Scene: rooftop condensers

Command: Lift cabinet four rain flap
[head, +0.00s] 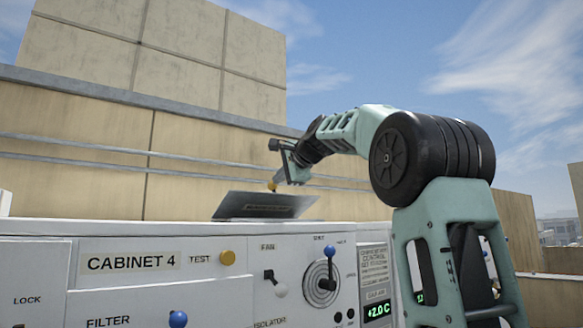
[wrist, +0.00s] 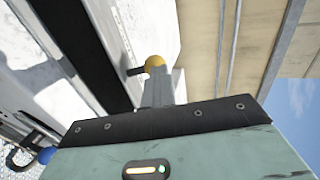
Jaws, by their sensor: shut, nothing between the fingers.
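The rain flap (head: 265,206) is a grey metal plate with a dark label, at the top edge of the white cabinet marked CABINET 4 (head: 130,263). It stands tilted up from the cabinet top. A small yellow knob (head: 272,186) shows at the flap's upper edge; a yellow knob (wrist: 155,64) also shows in the wrist view, just beyond my fingertips. My gripper (head: 277,180) is shut and empty, reaching down at the flap's upper edge. Its closed fingers show in the wrist view (wrist: 157,82). I cannot tell whether they touch the knob or the flap.
The cabinet front carries a yellow TEST knob (head: 227,257), a blue-tipped dial lever (head: 329,254), a FAN switch (head: 275,282), a blue FILTER knob (head: 178,319) and a green display (head: 377,311). A beige wall with pipes (head: 70,165) stands behind. Open sky is at right.

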